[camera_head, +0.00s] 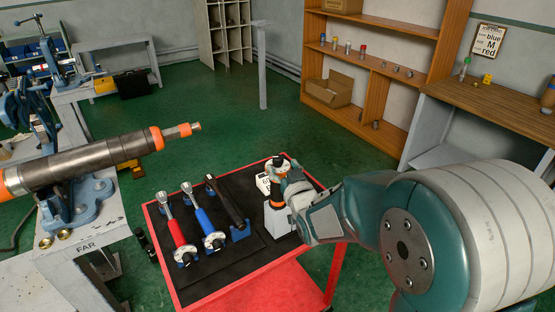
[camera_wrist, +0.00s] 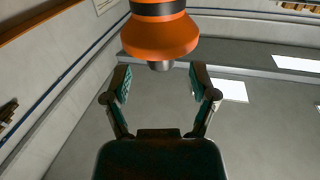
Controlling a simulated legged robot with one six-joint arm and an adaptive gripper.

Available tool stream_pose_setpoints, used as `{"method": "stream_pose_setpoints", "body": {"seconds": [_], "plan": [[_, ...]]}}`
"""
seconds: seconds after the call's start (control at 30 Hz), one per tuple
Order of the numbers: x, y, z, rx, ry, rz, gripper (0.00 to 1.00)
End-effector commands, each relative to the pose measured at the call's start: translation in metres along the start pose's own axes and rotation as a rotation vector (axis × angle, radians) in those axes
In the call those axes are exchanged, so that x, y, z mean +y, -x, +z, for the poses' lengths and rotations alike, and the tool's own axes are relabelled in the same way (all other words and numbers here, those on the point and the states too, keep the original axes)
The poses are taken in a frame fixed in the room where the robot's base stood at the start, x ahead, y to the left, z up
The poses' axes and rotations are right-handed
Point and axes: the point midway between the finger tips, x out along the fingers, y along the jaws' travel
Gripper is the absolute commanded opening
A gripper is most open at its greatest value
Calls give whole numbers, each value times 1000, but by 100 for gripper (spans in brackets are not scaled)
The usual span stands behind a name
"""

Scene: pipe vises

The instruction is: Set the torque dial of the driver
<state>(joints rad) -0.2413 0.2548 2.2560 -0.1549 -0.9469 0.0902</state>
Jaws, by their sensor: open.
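A black and orange upright tool, which looks like the driver (camera_head: 278,188), stands in a grey holder (camera_head: 280,222) on the right side of the red cart. Its round top piece shows above my gripper; any scale is too small to read. My gripper (camera_head: 297,192) is right beside it and partly hides it. In the wrist view, an orange flared part (camera_wrist: 160,38) with a black band sits just beyond my gripper (camera_wrist: 161,82). The two fingers are spread wide, one toward each side of that part, with no clear contact.
Red (camera_head: 178,235), blue (camera_head: 205,222) and black (camera_head: 228,205) long-handled tools lie in holders on the cart's black mat. A white card (camera_head: 263,183) stands behind the driver. A large pipe (camera_head: 90,162) in a vise is at left. Wooden shelves stand behind.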

Motion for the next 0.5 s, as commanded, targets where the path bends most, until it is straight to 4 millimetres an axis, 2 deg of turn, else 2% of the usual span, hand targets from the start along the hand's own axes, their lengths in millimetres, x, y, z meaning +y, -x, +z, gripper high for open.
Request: {"method": "stream_pose_setpoints", "body": {"seconds": [0.1,0.2,0.5], "plan": [[0,-19,1,-1,0,0,75],[0,-30,0,-1,-1,0,75],[1,-36,0,-1,-2,0,75]]}}
